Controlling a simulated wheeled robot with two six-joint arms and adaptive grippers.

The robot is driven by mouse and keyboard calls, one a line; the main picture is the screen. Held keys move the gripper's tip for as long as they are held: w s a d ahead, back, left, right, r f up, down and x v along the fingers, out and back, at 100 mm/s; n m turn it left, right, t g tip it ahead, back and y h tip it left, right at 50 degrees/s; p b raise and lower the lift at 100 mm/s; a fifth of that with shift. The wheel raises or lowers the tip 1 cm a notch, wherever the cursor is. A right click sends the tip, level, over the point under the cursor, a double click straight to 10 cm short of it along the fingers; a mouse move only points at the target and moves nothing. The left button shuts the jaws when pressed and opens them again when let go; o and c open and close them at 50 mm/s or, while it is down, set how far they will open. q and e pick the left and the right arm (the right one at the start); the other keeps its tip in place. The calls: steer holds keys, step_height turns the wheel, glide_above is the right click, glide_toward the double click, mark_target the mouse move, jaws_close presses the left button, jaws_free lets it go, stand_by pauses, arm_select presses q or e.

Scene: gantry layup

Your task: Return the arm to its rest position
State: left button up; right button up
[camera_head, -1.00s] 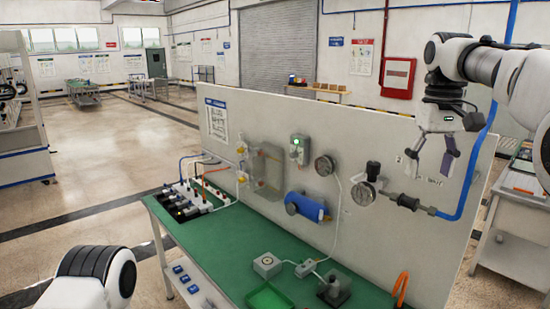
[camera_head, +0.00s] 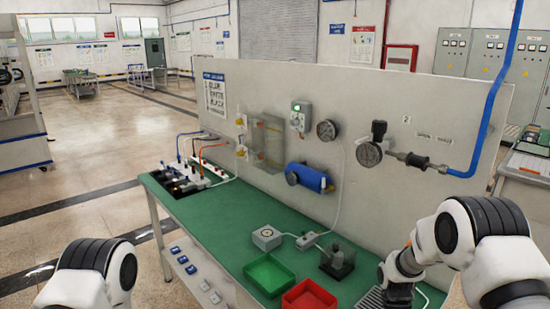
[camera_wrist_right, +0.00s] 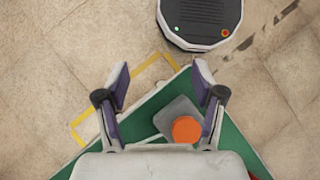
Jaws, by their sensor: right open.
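My right arm (camera_head: 470,235) comes in from the right edge and bends down over the right end of the green bench (camera_head: 222,222). Its gripper is below the frame or hidden there. In the right wrist view my right gripper (camera_wrist_right: 161,84) points down, its two fingers spread wide with nothing between the tips. A round orange part on a grey block (camera_wrist_right: 187,128) shows below, near the right finger, at the bench corner (camera_wrist_right: 142,122). At the lower left of the head view only a link of my left arm (camera_head: 92,270) shows; its gripper is out of view.
A pale upright panel (camera_head: 440,105) with gauges, a blue cylinder (camera_head: 308,177) and a blue hose stands behind the bench. Floor at left is open.

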steer(key=s+a+f+t+b, duration=0.1)
steer(key=s+f, duration=0.5)
steer(key=s, duration=0.3)
steer(key=s+f+m+t+b, duration=0.1)
steer(key=s+f+t, duration=0.1)
steer(key=s+f, duration=0.55)
steer(key=s+a+f+t+b, duration=0.15)
steer(key=s+f, duration=0.25)
steer(key=s, duration=0.7)
steer(key=w+t, duration=0.2)
steer(key=w, duration=0.1)
steer(key=w+t, duration=0.1)
steer(key=w, duration=0.1)
steer(key=shift+w+d+m, duration=0.2)
steer(key=shift+d+m, duration=0.1)
